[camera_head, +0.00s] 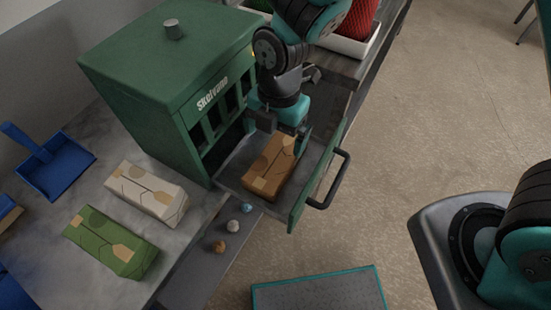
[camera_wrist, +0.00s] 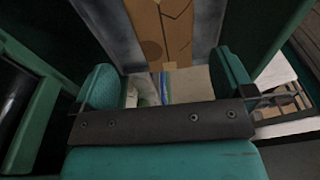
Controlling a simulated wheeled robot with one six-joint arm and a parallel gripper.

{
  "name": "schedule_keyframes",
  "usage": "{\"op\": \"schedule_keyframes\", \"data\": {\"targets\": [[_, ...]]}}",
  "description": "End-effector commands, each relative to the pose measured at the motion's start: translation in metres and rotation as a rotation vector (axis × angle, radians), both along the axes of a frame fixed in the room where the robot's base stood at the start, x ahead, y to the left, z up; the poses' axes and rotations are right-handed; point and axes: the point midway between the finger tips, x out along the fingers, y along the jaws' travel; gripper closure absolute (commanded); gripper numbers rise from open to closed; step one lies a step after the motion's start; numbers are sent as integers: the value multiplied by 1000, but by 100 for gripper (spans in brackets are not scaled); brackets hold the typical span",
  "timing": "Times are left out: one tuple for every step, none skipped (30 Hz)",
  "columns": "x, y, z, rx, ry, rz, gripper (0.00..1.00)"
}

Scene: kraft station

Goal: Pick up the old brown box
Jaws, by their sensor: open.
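The brown box (camera_head: 270,170) lies in the open drawer (camera_head: 301,190) of the green cabinet (camera_head: 175,80). It is a long carton with dark line patterns and a lighter patch. In the wrist view the brown box (camera_wrist: 172,30) shows at the top, ahead of the fingers. My gripper (camera_head: 287,133) is over the far end of the drawer, at the box's far end. In the wrist view my gripper (camera_wrist: 163,88) is open with its two fingers well apart and nothing between them. Whether a finger touches the box cannot be told.
A white box (camera_head: 147,194) and a green box (camera_head: 110,241) lie on the grey counter, left of the drawer. A blue dustpan (camera_head: 55,165) is further left. The drawer handle (camera_head: 334,180) sticks out right. A teal-edged platform (camera_head: 320,292) is on the floor.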

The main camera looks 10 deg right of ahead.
Motion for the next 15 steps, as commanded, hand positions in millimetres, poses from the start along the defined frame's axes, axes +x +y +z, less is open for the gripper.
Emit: {"op": "schedule_keyframes", "data": {"targets": [[-1, 0, -7, -3, 3, 0, 0], [-1, 1, -10, -1, 2, 0, 0], [-2, 1, -13, -1, 1, 0, 0], [-2, 1, -14, -1, 1, 0, 0], [-2, 1, -16, -1, 1, 0, 0], [-2, 1, -18, -1, 1, -1, 0], [-2, 1, -20, -1, 1, -1, 0], [-3, 0, -23, -2, 1, -1, 0], [-4, 0, -28, -3, 3, -1, 0], [-5, -1, -32, -3, 4, 0, 0], [-6, -1, -37, -3, 4, 0, 0], [-7, -2, -44, -3, 4, -1, 0], [-8, -2, -48, -3, 4, -1, 0], [-8, -1, -53, -3, 3, -1, 0], [-8, -1, -59, -3, 2, -2, 0]]}}
